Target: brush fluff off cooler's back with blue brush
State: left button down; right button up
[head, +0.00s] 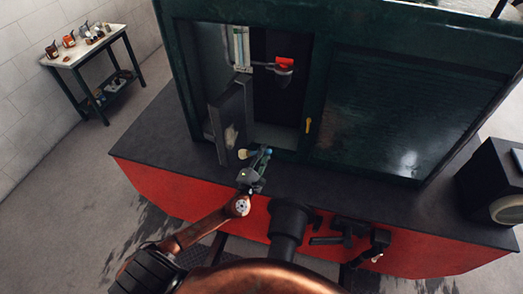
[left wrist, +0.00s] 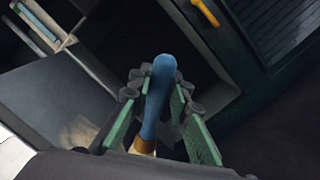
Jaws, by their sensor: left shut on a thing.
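The blue brush (left wrist: 155,105) is between the green-lined fingers of my left gripper (left wrist: 158,80), which is shut on it. In the head view its pale bristle end (head: 244,154) points left, and my left gripper (head: 262,155) is at the tram's open doorway. The grey upright box (head: 236,108), which looks like the cooler, stands just inside that doorway. A pale fluffy patch (head: 231,137) is on its near face; it also shows in the left wrist view (left wrist: 80,130). The bristles look close to this face; I cannot tell whether they touch. My right gripper is not in view.
The dark green tram frame and slatted panel (head: 400,120) close off the right side. A yellow handle (head: 308,125) sits on the doorway's right post. A red-topped fixture (head: 284,65) is inside. A side table (head: 85,50) with small items stands far left.

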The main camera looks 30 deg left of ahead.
pick_arm(q)
jog(key=shift+d+p, duration=0.5)
jog(key=shift+d, duration=1)
